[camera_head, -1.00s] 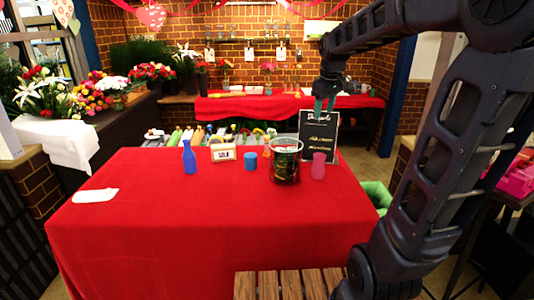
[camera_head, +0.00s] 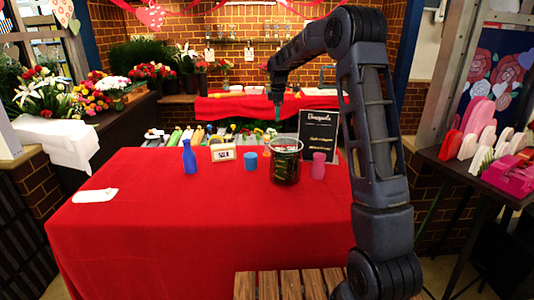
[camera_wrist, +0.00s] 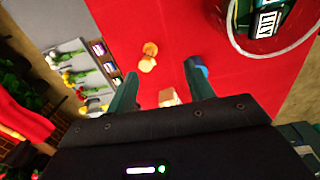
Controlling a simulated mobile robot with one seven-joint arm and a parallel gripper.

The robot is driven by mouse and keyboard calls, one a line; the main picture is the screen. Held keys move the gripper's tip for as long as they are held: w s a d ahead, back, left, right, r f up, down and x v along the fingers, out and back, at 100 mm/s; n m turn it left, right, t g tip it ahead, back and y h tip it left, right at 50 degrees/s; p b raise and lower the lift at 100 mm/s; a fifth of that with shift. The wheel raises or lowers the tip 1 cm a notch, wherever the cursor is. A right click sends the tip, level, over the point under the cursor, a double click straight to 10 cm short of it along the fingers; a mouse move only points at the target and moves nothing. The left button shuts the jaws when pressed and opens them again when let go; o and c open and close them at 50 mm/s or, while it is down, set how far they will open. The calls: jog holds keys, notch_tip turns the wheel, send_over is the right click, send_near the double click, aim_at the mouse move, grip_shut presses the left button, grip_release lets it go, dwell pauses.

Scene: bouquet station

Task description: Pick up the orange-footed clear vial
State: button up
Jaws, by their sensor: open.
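The orange-footed clear vial (camera_wrist: 148,57) shows in the wrist view as a small orange and pale shape on the red cloth, beyond my fingertips and between their lines. In the head view it is hard to make out beside the clear bucket. My gripper (camera_wrist: 160,84) is open and empty, with its two green fingers apart. In the head view my gripper (camera_head: 278,110) hangs above the far side of the red table (camera_head: 200,222), clear of the cloth.
A clear bucket (camera_head: 286,164) with dark contents stands right of the vial. A blue cup (camera_head: 251,161), a small framed sign (camera_head: 223,152), a blue bottle (camera_head: 189,158) and a pink vase (camera_head: 318,165) stand nearby. The table's front is mostly clear.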

aim_at(267, 137)
jog(key=w+a+f+n, duration=0.1)
jog(key=f, duration=0.1)
jog(key=w+a+f, duration=0.2)
jog(key=w+a+f+n, duration=0.1)
jog(key=w+f, duration=0.1)
jog(key=shift+w+a+f+n+g, duration=0.2)
jog(key=shift+w+n+g, duration=0.05)
jog(key=shift+n+g, duration=0.05)
jog(key=shift+f, duration=5.45)
grip_shut()
